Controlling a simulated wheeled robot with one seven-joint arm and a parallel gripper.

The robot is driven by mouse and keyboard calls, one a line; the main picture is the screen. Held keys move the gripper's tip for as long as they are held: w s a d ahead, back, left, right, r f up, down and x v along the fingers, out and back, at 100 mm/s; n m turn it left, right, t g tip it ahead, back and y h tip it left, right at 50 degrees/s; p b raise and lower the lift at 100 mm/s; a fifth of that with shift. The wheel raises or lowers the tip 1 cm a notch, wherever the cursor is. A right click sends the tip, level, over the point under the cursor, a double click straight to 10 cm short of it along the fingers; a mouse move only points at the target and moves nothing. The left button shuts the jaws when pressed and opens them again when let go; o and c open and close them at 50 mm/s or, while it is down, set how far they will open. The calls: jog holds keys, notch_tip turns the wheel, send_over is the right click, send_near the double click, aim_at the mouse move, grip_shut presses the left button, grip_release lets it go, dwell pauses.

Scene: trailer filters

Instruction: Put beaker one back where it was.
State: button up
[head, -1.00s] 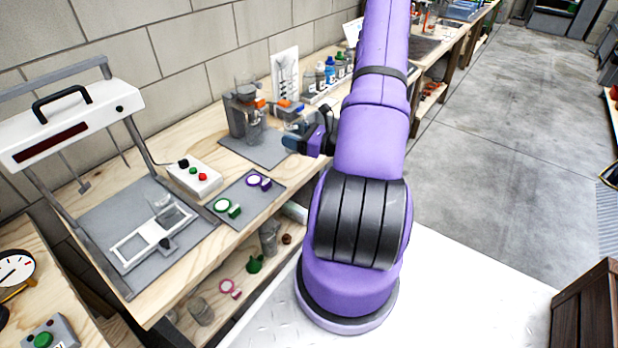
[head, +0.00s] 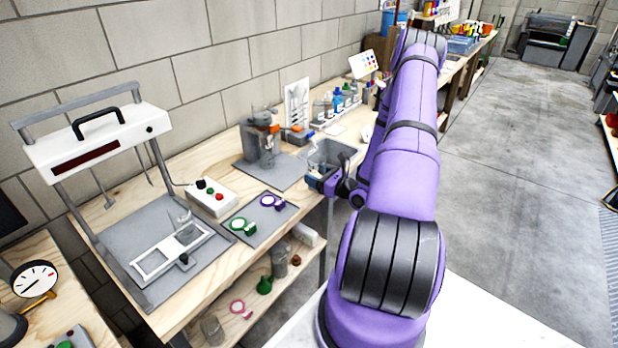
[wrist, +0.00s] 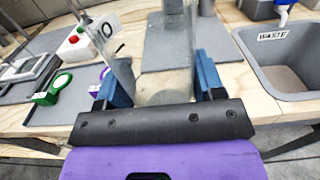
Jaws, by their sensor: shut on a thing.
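My gripper (wrist: 150,85) has blue fingers closed on a clear beaker (wrist: 166,55), which stands between them in the wrist view. In the head view my gripper (head: 322,183) is at the bench's front edge, in front of the grey waste bin; the beaker is hard to make out there. A dark mat (head: 240,240) holds a green-handled ring (head: 243,226) and a purple-handled ring (head: 272,201). I cannot read which beaker is held.
The waste bin (wrist: 285,65) is close on the right in the wrist view. A control box (head: 212,196) with coloured buttons and a white-topped frame (head: 90,140) stand to the left. Several bottles (head: 338,103) stand at the back.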

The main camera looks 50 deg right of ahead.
jog(key=w, duration=0.1)
jog(key=w+d, duration=0.1)
jog(key=w, duration=0.2)
jog(key=shift+w+d+f, duration=0.2)
jog(key=shift+d, duration=0.05)
jog(key=f, duration=0.2)
jog(key=shift+w+d+f, duration=0.1)
jog(key=shift+w+f, duration=0.25)
jog(key=shift+w, duration=0.05)
jog(key=shift+f, duration=0.45)
jog(key=o, duration=1)
jog(key=shift+f, duration=0.1)
jog(key=shift+o, duration=0.2)
